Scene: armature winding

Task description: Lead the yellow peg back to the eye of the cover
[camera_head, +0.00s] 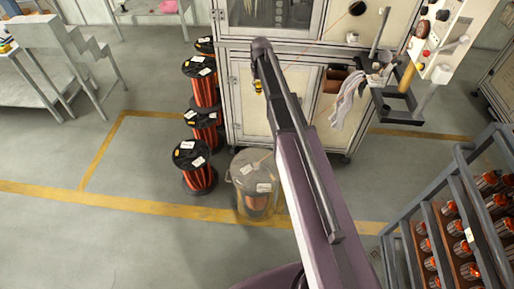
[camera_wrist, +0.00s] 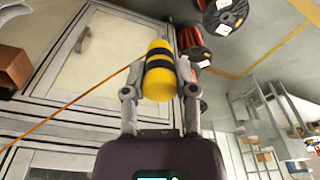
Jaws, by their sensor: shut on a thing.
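The yellow peg (camera_wrist: 160,58) with black bands is held between the two fingers of my gripper (camera_wrist: 161,90) in the wrist view. An orange wire (camera_wrist: 70,103) runs from the peg down to the left. In the head view the peg (camera_head: 258,87) shows small at the end of my arm, in front of the cabinet. The clear cover (camera_head: 252,172) stands on the floor below, over a spool with orange wire, left of my arm. White labels are on it. Its eye is too small to make out, and the cover is not visible in the wrist view.
Several spools of red-orange wire (camera_head: 198,172) stand left of the cover. The light cabinet (camera_head: 262,110) rises behind the peg. A rack of wound parts (camera_head: 455,215) stands at the right.

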